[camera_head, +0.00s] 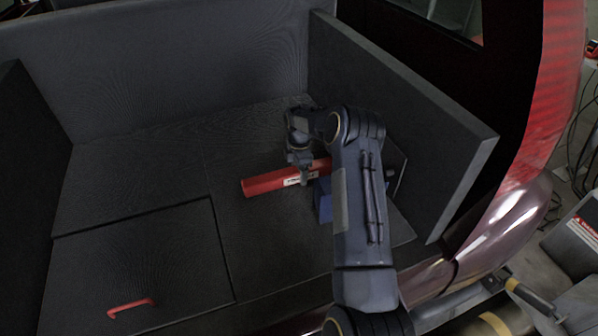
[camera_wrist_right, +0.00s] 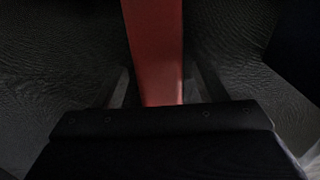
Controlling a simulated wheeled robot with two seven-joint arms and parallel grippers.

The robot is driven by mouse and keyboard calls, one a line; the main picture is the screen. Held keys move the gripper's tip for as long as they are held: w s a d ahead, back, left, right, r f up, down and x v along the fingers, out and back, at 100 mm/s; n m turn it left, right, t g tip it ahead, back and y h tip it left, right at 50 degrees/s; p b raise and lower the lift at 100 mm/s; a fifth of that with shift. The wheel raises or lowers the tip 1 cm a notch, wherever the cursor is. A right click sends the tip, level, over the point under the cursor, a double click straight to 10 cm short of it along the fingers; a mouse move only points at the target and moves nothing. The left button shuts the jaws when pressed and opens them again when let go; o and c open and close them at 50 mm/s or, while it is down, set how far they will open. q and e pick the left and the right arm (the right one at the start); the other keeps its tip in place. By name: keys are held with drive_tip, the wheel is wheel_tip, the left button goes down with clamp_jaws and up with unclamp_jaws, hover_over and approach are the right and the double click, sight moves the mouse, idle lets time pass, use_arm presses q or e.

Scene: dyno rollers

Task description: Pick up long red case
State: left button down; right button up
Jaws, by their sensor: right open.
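The long red case (camera_head: 268,183) lies on the dark floor of the vehicle's cargo area, with a white label near its middle. My right arm hides part of its right side in the head view. My right gripper (camera_head: 304,178) is open at the case, near the label. In the right wrist view, the red case (camera_wrist_right: 154,50) runs down from the top edge between the two fingers of the right gripper (camera_wrist_right: 160,88), with dark gaps beside it. I cannot tell whether either finger touches it. My left gripper is not in view.
A blue object (camera_head: 322,203) sits beside the case, partly behind my right arm. A dark panel (camera_head: 400,110) stands on the right. A floor hatch with a red handle (camera_head: 131,307) is at the lower left. The floor left of the case is clear.

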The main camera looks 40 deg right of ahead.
drive_tip(key=c, duration=1.4)
drive_tip(key=shift+w, duration=0.1)
drive_tip(key=shift+r, duration=0.15)
